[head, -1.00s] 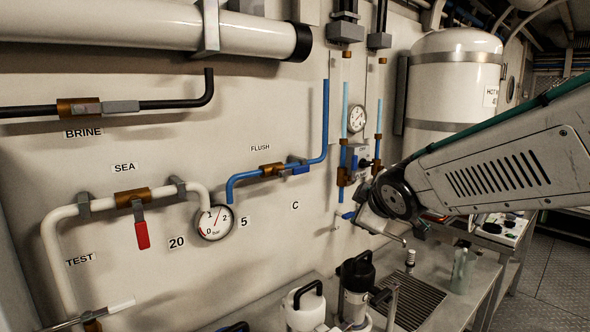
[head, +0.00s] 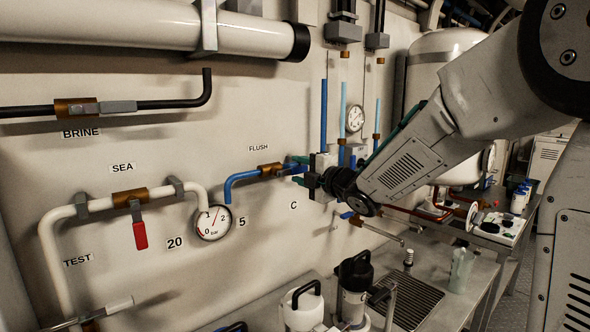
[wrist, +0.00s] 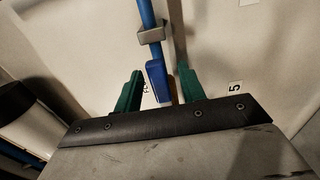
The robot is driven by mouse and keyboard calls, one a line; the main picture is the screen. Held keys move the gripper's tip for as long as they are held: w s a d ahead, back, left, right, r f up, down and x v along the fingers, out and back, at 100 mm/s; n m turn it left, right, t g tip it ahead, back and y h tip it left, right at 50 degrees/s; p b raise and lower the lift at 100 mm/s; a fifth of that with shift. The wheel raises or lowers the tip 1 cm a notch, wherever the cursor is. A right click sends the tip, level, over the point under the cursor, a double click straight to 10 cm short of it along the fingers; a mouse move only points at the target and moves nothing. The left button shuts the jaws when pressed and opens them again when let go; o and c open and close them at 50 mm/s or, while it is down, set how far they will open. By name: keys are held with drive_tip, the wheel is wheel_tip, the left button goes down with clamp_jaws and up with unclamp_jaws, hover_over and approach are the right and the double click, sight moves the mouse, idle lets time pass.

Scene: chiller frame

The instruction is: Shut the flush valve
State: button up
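The flush valve is a brass body (head: 269,169) on the blue pipe below the FLUSH label (head: 258,148). Its blue handle (wrist: 156,80) lies roughly in line with the pipe. My gripper (head: 300,170) is at the handle, to the right of the brass body, and hides much of it in the head view. In the wrist view my gripper (wrist: 160,72) is open, with one green finger on each side of the handle. Gaps show between the fingers and the handle. The brass body is mostly hidden behind the handle there.
A grey pipe clamp (wrist: 151,34) is just beyond the handle. A gauge (head: 214,222) and the SEA valve's red handle (head: 140,236) are to the left. A counter with a black-topped canister (head: 356,272) is below. Vertical blue pipes run close to my gripper.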

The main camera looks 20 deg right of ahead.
drive_tip(key=shift+x, duration=1.25)
clamp_jaws()
